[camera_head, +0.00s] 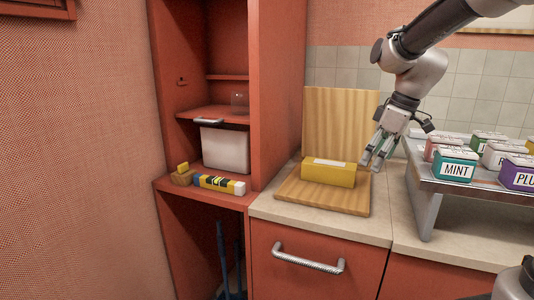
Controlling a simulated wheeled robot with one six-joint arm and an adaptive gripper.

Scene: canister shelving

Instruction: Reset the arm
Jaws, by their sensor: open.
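My gripper (377,157) hangs from my arm at the upper right, fingers pointing down and apart. It is open and looks empty. Its fingertips are close to the right end of a yellow box (328,174); I cannot tell if they touch it. The yellow box has a white label on top and lies on a wooden board (331,200) on the counter. Several labelled canisters stand on a raised shelf at the right, among them a teal MINT canister (455,165) and a purple PLU canister (518,173), whose label is cut off.
An upright wooden board (339,119) leans at the back. The metal shelf (424,206) is close right of my gripper.

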